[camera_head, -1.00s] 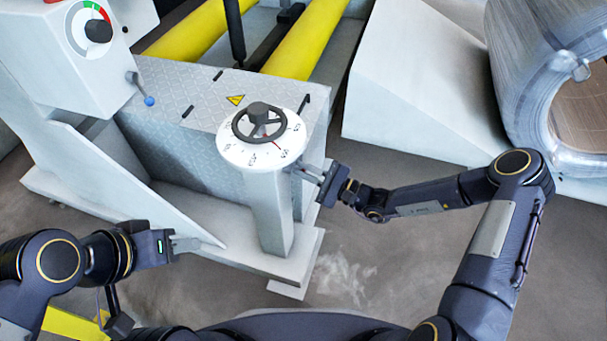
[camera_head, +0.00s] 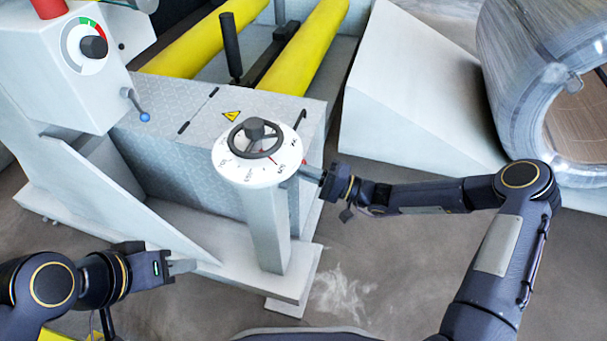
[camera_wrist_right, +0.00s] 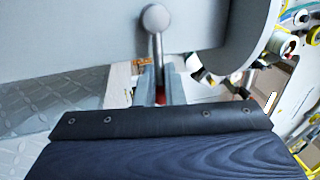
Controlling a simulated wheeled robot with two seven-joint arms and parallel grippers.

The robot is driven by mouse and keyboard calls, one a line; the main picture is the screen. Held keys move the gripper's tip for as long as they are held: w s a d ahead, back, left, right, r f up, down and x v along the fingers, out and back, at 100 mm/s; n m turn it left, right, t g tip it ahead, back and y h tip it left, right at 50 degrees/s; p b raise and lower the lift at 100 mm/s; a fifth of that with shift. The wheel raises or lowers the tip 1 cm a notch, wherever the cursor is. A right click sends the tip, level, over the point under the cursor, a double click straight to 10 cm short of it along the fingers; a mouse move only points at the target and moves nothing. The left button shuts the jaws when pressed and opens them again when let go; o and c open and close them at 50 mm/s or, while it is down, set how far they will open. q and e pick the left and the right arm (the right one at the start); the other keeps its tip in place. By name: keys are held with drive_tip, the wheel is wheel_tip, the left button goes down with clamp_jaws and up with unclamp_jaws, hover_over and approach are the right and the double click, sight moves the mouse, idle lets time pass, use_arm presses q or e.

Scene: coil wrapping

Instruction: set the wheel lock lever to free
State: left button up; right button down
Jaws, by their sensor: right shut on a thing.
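The wheel lock lever (camera_wrist_right: 157,60) shows in the right wrist view as a thin metal rod with a round grey hub against the post, and a red part lower down between my fingers. My right gripper (camera_wrist_right: 160,92) is shut on it. In the head view my right gripper (camera_head: 312,175) is at the right side of the post, below the white dial (camera_head: 232,172) with its black handwheel (camera_head: 256,138). There the fingers mostly hide the lever; only a little red shows. My left gripper (camera_head: 182,266) is low at the left, apart from the machine; its finger gap is unclear.
A grey control box with a selector knob (camera_head: 93,47) and a blue-tipped lever (camera_head: 144,117) stands at the left. Yellow rollers (camera_head: 310,45) lie behind the plated deck. A white ramp (camera_head: 410,95) and a large wrapped coil (camera_head: 520,75) are at the right.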

drive_tip(key=shift+w+d+r, duration=0.15)
drive_tip(key=shift+w+d, duration=0.15)
drive_tip(key=shift+w, duration=0.15)
drive_tip(key=c, duration=1.4)
unclamp_jaws()
drive_tip(key=shift+c, duration=0.2)
drive_tip(key=shift+s, duration=0.1)
drive_tip(key=shift+a, duration=0.1)
drive_tip(key=p+v, duration=0.1)
drive_tip(key=v, duration=0.7)
drive_tip(key=shift+p, duration=0.35)
drive_tip(key=shift+a, duration=0.1)
